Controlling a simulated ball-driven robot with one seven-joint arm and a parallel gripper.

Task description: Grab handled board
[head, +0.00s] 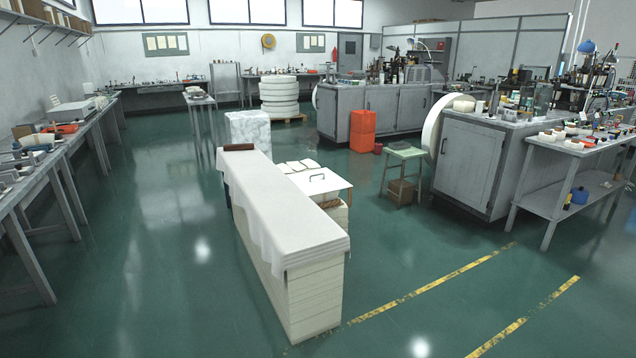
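What looks like the handled board is a pale, flat board (331,187) near the middle of the head view. A thin dark handle shows on its top. It lies about level on a light-coloured support just behind the long cloth-covered stack, which hides part of its near side. Small pale pieces (297,166) lie beside its far left edge. My gripper is not in view.
The long stack (310,300) under a white cloth (285,215) stands in front of the board. Benches line both sides. The green floor is clear at left and front right.

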